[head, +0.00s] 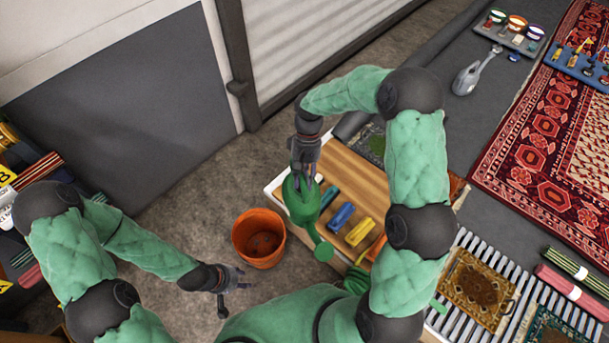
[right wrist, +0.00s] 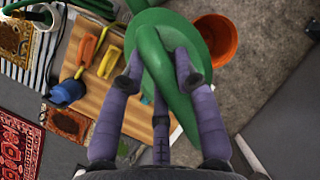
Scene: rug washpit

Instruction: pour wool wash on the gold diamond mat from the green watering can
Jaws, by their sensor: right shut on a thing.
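The green watering can (head: 301,203) is in my right gripper (head: 304,172), above the near left part of the wooden board. Its spout and round rose (head: 323,252) point toward me. In the right wrist view, the fingers (right wrist: 160,85) close around the green handle (right wrist: 165,75). A gold-brown mat (head: 478,288), which seems to be the gold diamond mat, lies on the slatted rack at the lower right, well apart from the can. My right forearm passes between them. My left gripper (head: 238,282) is empty, with fingers apart, below the orange bucket.
The orange bucket (head: 259,239) stands on the floor left of the board (head: 352,172). Blue and yellow brushes (head: 341,216) lie on the board. The slatted rack (head: 468,243) also holds a teal-edged mat (head: 553,328). A grey watering can (head: 473,75) and red rug (head: 540,180) lie farther right.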

